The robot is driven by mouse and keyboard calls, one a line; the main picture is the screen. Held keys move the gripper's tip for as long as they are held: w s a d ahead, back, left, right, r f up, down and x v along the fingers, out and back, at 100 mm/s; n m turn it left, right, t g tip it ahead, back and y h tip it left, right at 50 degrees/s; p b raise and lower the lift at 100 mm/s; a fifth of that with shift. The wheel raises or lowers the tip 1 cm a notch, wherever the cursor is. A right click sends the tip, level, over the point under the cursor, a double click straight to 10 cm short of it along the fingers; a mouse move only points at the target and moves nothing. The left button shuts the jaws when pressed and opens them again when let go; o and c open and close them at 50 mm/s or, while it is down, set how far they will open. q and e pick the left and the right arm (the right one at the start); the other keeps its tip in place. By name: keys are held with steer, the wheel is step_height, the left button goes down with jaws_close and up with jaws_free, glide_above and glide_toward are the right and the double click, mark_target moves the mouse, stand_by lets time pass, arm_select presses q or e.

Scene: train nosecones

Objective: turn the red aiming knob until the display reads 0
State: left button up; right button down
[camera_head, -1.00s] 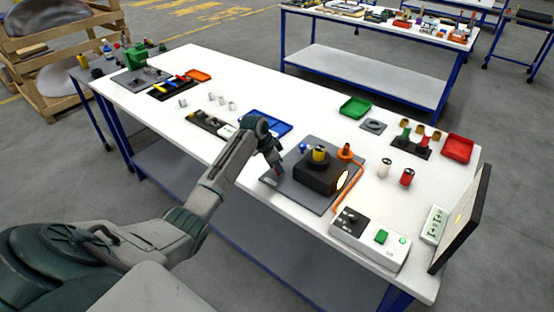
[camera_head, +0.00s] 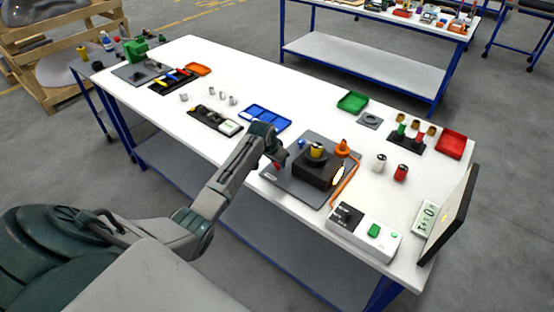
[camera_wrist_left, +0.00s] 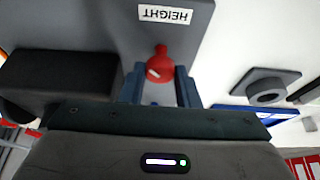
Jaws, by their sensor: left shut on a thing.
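The red knob (camera_wrist_left: 160,66) stands beside a label reading HEIGHT in the left wrist view. My left gripper (camera_wrist_left: 160,88) has its two fingers on either side of the knob and is shut on it. In the head view my left gripper (camera_head: 274,166) is low at the left part of the grey mat (camera_head: 298,193); the knob is mostly hidden there. A small white display (camera_head: 427,217) stands at the right end of the table. Its dark characters are sideways and too small to read surely. My right gripper is out of view.
A dark block with a yellow-topped part (camera_head: 316,151) stands on the mat beside my gripper. An orange cone (camera_head: 342,148) with a cord is behind it. A control box (camera_head: 365,232) and a monitor (camera_head: 452,215) are at the right. A blue tray (camera_head: 266,117) lies behind the arm.

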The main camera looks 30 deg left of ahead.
arm_select(q)
steer(key=o, duration=0.9)
steer(key=shift+o, duration=0.2)
steer(key=shift+r, duration=0.1)
steer(key=b+v, duration=0.3)
steer(key=v, duration=0.7)
steer(key=shift+s+r, duration=0.2)
steer(key=shift+r, duration=0.1)
